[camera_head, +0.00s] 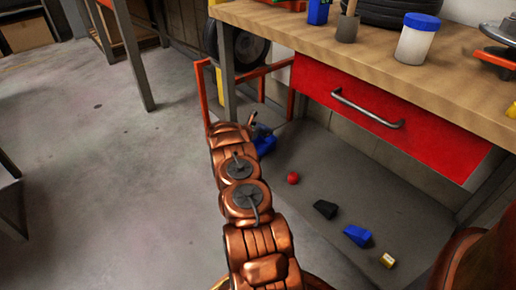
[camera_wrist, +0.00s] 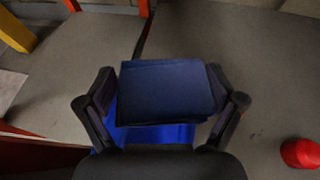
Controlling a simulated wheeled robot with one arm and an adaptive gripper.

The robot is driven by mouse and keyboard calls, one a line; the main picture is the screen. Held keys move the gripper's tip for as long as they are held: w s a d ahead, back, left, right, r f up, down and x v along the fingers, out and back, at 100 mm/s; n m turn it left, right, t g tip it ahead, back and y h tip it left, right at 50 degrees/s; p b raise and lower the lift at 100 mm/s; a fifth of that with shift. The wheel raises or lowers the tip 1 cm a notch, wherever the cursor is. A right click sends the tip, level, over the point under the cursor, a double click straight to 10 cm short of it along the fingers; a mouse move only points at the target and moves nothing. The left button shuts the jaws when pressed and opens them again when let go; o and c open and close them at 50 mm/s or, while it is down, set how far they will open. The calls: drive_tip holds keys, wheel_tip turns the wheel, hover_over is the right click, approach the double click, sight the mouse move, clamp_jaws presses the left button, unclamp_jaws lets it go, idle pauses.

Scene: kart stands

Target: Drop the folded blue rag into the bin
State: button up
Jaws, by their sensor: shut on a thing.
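The folded blue rag (camera_wrist: 166,88) is dark blue and roughly square. In the wrist view it sits between the two black fingers of my gripper (camera_wrist: 160,95), which is shut on it. Below the rag is a brighter blue thing (camera_wrist: 158,136), partly hidden by the rag and the gripper; it may be the bin, but I cannot tell its full shape. In the head view this bright blue thing (camera_head: 265,146) shows just beyond the end of my arm, beside the red frame. My gripper is mostly hidden there by my arm.
A red ball (camera_head: 293,177), a black block (camera_head: 325,209), a blue block (camera_head: 357,235) and a gold cylinder (camera_head: 387,260) lie on the floor under the workbench (camera_head: 330,42). The bench has a red drawer (camera_head: 400,110). A red frame (camera_head: 205,95) stands close. Open floor lies left.

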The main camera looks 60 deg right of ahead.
drive_tip(key=shift+f, duration=0.1)
drive_tip(key=o, duration=0.8)
drive_tip(key=v, duration=1.2)
drive_tip(key=shift+s, duration=0.1)
